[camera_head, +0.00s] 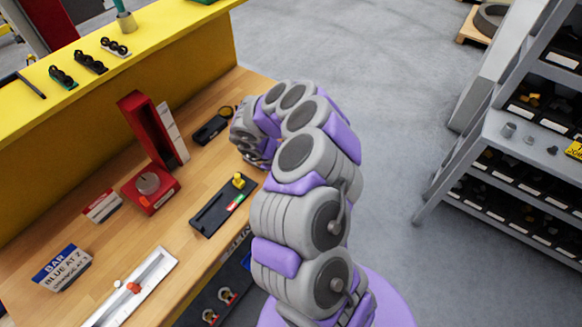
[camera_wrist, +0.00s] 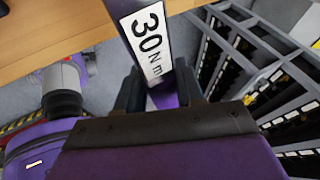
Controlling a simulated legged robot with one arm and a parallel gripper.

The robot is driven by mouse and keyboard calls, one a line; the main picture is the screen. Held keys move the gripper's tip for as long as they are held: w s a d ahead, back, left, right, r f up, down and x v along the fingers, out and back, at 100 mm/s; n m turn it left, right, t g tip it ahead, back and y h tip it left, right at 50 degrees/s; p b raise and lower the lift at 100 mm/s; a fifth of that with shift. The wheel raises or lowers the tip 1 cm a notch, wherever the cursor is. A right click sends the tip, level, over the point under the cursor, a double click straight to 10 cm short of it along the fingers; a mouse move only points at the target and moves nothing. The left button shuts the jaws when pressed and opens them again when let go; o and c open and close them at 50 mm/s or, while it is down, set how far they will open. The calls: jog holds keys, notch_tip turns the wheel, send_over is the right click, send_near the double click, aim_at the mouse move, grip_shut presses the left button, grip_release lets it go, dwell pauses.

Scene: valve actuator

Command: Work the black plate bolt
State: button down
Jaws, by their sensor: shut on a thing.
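The black plate bolt (camera_head: 212,212) lies on the wooden bench, near its front edge. A yellow knob (camera_head: 239,181) stands at its far end, and a green and red strip runs along its right side. My gripper (camera_wrist: 160,92) is shut on a dark bar with a white label reading "30 Nm" (camera_wrist: 147,42). The bar runs between the two fingers and out of the top of the wrist view. In the head view my arm hides the fingers, beyond and right of the plate bolt. The plate bolt does not show in the wrist view.
A red base with a grey dial (camera_head: 148,183), a red upright block (camera_head: 147,128) and a dark device (camera_head: 211,128) stand on the bench. A white slotted track (camera_head: 135,287) lies at front left. A shelf rack (camera_head: 510,150) stands at right, with clear floor between.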

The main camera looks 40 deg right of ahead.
jog(key=shift+s+a+m+g, duration=0.25)
jog(key=shift+a+m+g, duration=0.05)
jog(key=shift+a+m, duration=0.45)
jog(key=shift+a+m, duration=0.15)
jog(key=shift+m, duration=0.1)
jog(key=shift+s+a+m+g+y+b, duration=0.25)
jog(key=shift+a+m+g+y+b, duration=0.2)
jog(key=shift+a+m, duration=0.65)
jog(key=shift+a, duration=0.05)
jog(key=shift+d+r, duration=0.1)
dwell(0.6)
jog(key=shift+r, duration=0.1)
